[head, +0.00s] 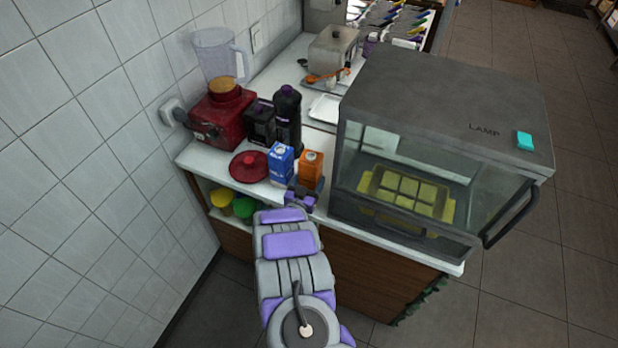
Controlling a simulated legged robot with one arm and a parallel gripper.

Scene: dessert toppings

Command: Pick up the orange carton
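The orange carton (311,169) stands upright on the white counter, just right of a blue carton (280,164) and left of the glass display case. My gripper (303,196) is at the counter's front edge, just in front of the orange carton's lower part. It covers part of the carton's base. The fingers are small and dark here, so I cannot tell whether they are open or shut, or whether they touch the carton.
A black bottle (288,118), a black carton (261,124) and a red blender (222,112) stand behind. The display case (440,110) closely bounds the right side. A tray (325,108) lies farther back.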

